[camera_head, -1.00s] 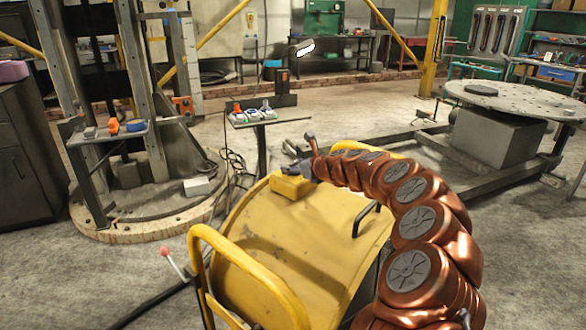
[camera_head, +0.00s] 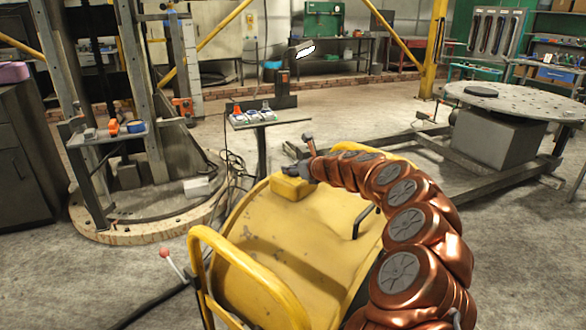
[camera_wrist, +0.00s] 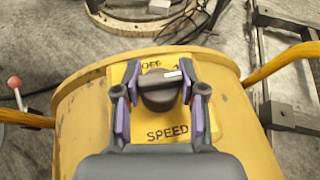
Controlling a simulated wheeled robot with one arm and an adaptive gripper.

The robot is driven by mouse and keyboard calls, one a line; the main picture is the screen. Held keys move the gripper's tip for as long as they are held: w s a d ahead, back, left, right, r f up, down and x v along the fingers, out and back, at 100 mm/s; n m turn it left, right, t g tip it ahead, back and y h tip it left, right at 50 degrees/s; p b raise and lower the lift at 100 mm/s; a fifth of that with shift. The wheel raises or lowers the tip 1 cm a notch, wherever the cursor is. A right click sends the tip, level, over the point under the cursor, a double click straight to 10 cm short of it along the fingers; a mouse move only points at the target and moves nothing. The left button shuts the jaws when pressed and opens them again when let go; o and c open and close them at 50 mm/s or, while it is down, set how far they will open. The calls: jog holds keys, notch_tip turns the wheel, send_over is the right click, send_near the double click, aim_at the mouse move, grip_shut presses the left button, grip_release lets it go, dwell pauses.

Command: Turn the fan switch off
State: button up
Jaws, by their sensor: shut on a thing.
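The fan (camera_head: 270,240) is a yellow drum with tube handles, in the middle of the head view. A yellow switch box (camera_head: 292,188) sits on top of it. In the wrist view the switch is a dark round knob (camera_wrist: 160,97) on a yellow plate lettered "OFF" above and "SPEED" below. A light mark on the knob points to the right, not at "OFF". My gripper (camera_wrist: 159,84) has its purple-padded fingers on both sides of the knob, shut on it. In the head view my gripper (camera_head: 300,170) is at the box and partly hides it.
A small stand (camera_head: 265,118) with tools is behind the fan. A round perforated table (camera_head: 510,100) is at the right. A red-tipped lever (camera_head: 166,252) is left of the fan. Open concrete floor lies between.

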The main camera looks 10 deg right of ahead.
jog(key=shift+c, duration=0.9)
jog(key=shift+f+n+g+y, duration=0.1)
jog(key=shift+n+g+y, duration=0.2)
jog(key=shift+n, duration=0.1)
jog(key=shift+n+g+y+p, duration=0.4)
jog(key=shift+n+y+p, duration=0.2)
jog(key=shift+p, duration=0.1)
jog(key=n+g+y+p, duration=0.2)
jog(key=p, duration=0.1)
jog(key=shift+s+n, duration=0.1)
jog(key=shift+n, duration=0.2)
jog(key=n+g+y+p, duration=0.1)
jog(key=p, duration=0.2)
jog(key=shift+a+n+g+y, duration=0.1)
jog(key=shift+n+g+y, duration=0.2)
jog(key=shift+n, duration=0.1)
jog(key=shift+n+g+p, duration=0.3)
jog(key=shift+g+p, duration=0.1)
jog(key=shift+p, duration=0.25)
jog(key=shift+s+a+n+g+y+p, duration=0.15)
jog(key=shift+n+g+y+p, duration=0.75)
jog(key=shift+p, duration=1.9)
